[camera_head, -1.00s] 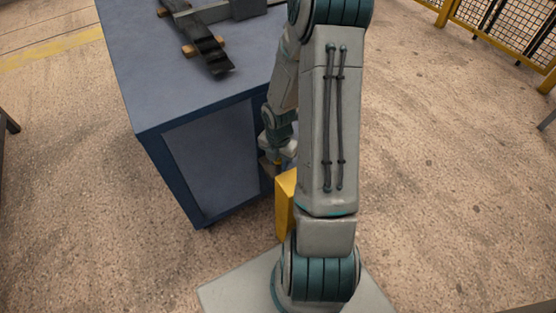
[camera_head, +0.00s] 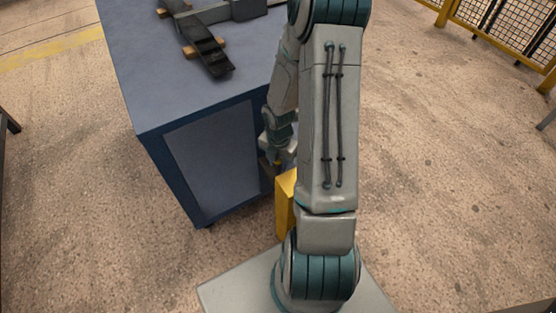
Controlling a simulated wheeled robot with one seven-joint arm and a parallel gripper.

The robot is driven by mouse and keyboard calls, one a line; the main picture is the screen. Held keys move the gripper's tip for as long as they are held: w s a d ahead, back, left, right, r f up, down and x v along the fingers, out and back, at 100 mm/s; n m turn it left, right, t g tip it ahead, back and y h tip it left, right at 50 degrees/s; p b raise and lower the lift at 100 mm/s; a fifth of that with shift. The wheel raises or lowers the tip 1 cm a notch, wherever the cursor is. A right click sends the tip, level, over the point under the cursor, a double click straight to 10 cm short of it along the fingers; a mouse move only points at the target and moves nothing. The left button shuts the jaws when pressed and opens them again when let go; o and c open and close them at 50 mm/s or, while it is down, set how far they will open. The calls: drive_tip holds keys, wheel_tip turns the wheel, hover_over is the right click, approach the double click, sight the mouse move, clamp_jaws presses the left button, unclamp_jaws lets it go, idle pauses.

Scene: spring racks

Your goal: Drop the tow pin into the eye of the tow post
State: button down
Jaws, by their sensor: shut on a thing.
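The yellow tow post (camera_head: 286,204) stands on the floor side of the blue cabinet, partly hidden behind my arm. Its eye cannot be made out. My gripper (camera_head: 278,160) points down just above and beside the top of the yellow post, close to the cabinet's side. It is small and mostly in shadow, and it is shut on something. A small yellowish piece under the fingers looks like the tow pin, but its shape and its exact place relative to the eye cannot be told.
The blue cabinet (camera_head: 140,100) stands at the left, with its edge close to my gripper. A black ribbed part (camera_head: 207,52) on wooden blocks lies on its top. Yellow mesh fencing (camera_head: 490,30) is at the upper right. The floor at the right is clear.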

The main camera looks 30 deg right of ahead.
drive_tip(key=shift+f+b, duration=0.8)
drive_tip(key=shift+f, duration=0.3)
drive_tip(key=c, duration=1)
unclamp_jaws()
wheel_tip(320, 180, up, 14)
drive_tip(key=p, duration=0.7)
drive_tip(key=shift+f, duration=0.1)
